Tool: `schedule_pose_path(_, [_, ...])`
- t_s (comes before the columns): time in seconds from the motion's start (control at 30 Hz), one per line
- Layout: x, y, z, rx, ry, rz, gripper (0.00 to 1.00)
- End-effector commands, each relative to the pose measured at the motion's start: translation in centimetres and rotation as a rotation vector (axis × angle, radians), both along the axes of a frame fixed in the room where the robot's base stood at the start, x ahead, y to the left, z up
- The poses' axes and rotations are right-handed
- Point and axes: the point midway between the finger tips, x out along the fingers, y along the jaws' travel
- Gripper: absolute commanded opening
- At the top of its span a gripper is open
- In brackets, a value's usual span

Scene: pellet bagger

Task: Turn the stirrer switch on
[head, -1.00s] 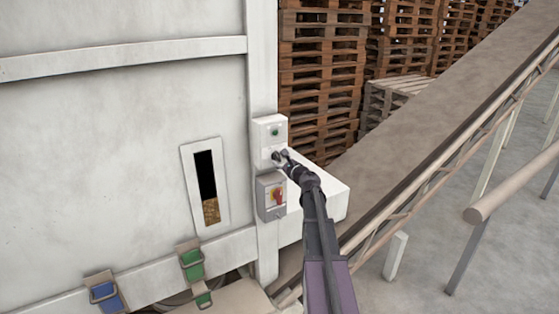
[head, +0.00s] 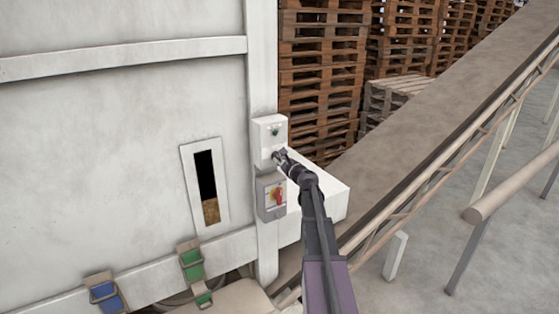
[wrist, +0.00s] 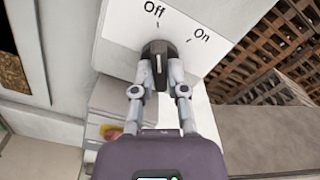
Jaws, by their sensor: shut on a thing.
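The stirrer switch is a black round knob (wrist: 158,50) on a white box (head: 268,130) with "Off" straight above it and "On" to its upper right. The pale line on the knob points up, toward the Off mark. My gripper (wrist: 158,72) is shut on the knob, one finger on each side. In the head view my gripper (head: 278,157) is at the lower part of the box and hides most of the knob.
A grey box with a red and yellow rotary switch (head: 275,197) is just below. A white ledge (head: 325,196) juts out to the right. The conveyor (head: 430,120) rises at right; pallet stacks (head: 318,70) stand behind. A sight window (head: 206,185) is left.

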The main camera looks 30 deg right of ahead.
Motion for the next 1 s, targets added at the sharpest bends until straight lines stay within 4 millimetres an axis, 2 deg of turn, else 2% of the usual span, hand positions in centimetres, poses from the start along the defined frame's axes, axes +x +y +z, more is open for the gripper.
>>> schedule_pose_path(0.27, [0.05,0.0,0.02,0.066,-0.001,0.001,0.0])
schedule_pose_path(0.47, [0.05,0.0,0.02,0.179,-0.001,0.001,0.0])
schedule_pose_path(1.0, [0.07,0.0,0.04,0.666,-0.001,0.001,0.0])
